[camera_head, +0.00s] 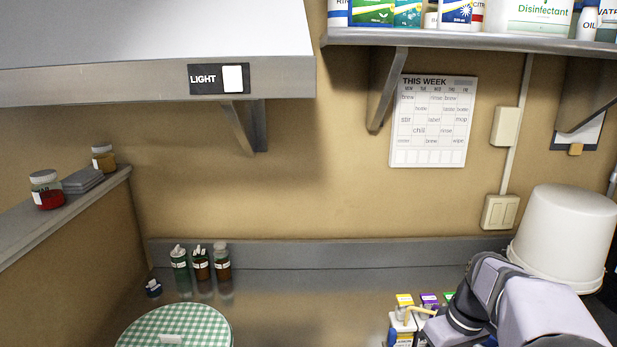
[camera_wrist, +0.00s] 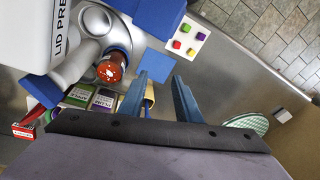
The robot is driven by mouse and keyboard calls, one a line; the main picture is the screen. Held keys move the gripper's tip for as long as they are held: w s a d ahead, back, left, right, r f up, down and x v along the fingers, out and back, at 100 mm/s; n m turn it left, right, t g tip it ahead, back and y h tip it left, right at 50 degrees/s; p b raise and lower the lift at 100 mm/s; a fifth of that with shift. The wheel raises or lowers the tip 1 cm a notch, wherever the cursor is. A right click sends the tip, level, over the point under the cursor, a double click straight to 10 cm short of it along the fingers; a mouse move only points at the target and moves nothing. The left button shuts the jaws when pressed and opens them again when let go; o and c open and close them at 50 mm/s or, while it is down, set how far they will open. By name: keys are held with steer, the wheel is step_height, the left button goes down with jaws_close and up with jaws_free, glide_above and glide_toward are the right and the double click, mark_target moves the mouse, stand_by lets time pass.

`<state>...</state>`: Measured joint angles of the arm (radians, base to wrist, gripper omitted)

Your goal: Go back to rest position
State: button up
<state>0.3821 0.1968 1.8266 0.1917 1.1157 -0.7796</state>
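My arm (camera_head: 510,310) reaches in from the lower right in the head view, over the right part of the metal counter (camera_head: 300,290). My gripper cannot be made out clearly in the head view. In the wrist view its two blue fingers stand apart with a clear gap, so my gripper (camera_wrist: 163,78) is open. I see nothing held between the fingers. Bare counter and part of a blue pad (camera_wrist: 155,60) show beyond the fingertips. Small labelled packets (camera_wrist: 104,102) lie left of the fingers, partly hidden by the gripper's dark bar.
A white bucket (camera_head: 565,235) stands at the right. Brown bottles (camera_head: 201,265) and a green checked round cover (camera_head: 180,328) are at the left. A lid press (camera_wrist: 60,30), a red-topped part (camera_wrist: 112,66) and a tile with coloured cubes (camera_wrist: 187,38) show in the wrist view. Mid-counter is clear.

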steer(key=s+a+f+m+h, duration=0.1)
steer(key=s+a+f, duration=0.3)
steer(key=s, duration=0.3)
steer(key=s+a+f+m, duration=0.2)
steer(key=s+a+f, duration=0.3)
steer(key=s, duration=0.3)
steer(key=shift+a+f+m+g+h, duration=0.2)
steer(key=shift+a+m+g+h, duration=0.15)
steer(key=shift+a, duration=0.25)
step_height(320, 180, up, 12)
steer(key=p, duration=1.2)
steer(key=s+d+f+n+g+h+b, duration=0.1)
steer(key=s+d+f+n+h+b, duration=0.15)
steer(key=f+b, duration=2.05)
steer(key=s+d+f+n+h+b, duration=0.1)
steer(key=s+f+n+h+b, duration=0.2)
steer(key=f+b, duration=2)
steer(key=w+a+f+m+y+b, duration=0.1)
steer(key=w+f+m+y+b, duration=0.1)
steer(key=f+b, duration=0.7)
steer(key=w+a+f+m+y+b, duration=0.2)
steer(key=w+f+m+y+b, duration=0.1)
steer(key=f+b, duration=0.7)
steer(key=shift+w+a+f+t, duration=0.15)
steer(key=shift+w+a+t, duration=0.15)
steer(key=shift+t, duration=0.15)
